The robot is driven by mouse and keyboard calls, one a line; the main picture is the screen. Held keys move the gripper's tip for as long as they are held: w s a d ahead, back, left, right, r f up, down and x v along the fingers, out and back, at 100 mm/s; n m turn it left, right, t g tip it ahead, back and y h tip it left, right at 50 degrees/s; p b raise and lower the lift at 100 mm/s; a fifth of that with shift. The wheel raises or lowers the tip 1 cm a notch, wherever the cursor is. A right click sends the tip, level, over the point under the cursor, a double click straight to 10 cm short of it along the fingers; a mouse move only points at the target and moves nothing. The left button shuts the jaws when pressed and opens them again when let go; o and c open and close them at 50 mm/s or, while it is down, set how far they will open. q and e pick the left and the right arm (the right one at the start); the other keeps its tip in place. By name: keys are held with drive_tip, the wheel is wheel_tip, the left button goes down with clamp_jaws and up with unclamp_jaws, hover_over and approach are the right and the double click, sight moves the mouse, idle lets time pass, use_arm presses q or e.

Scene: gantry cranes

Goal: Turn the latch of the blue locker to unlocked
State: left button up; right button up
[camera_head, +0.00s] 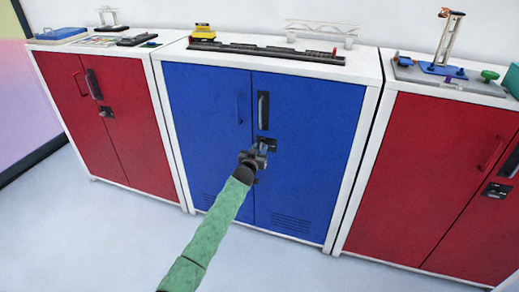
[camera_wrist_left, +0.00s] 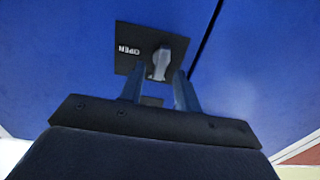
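The blue locker (camera_head: 310,178) stands in the middle of the head view with both doors closed. Its latch sits on a dark plate (camera_head: 272,144) on the right door, below a dark handle (camera_head: 263,110). In the left wrist view the grey latch knob (camera_wrist_left: 163,63) is on the dark plate (camera_wrist_left: 127,42), beside the word OPEN. My left gripper (camera_head: 262,151) is in front of the latch. Its two fingers (camera_wrist_left: 160,88) are apart, with the knob just beyond their tips and between them; contact cannot be told. My right gripper is not in view.
Red lockers stand on the left (camera_head: 100,130) and right (camera_head: 430,180). Model cranes and a yellow model (camera_head: 202,31) sit on the white tops. The pale floor (camera_head: 110,235) in front is clear.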

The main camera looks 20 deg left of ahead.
use_arm(q)
drive_tip(key=shift+w, duration=0.15)
clamp_jaws()
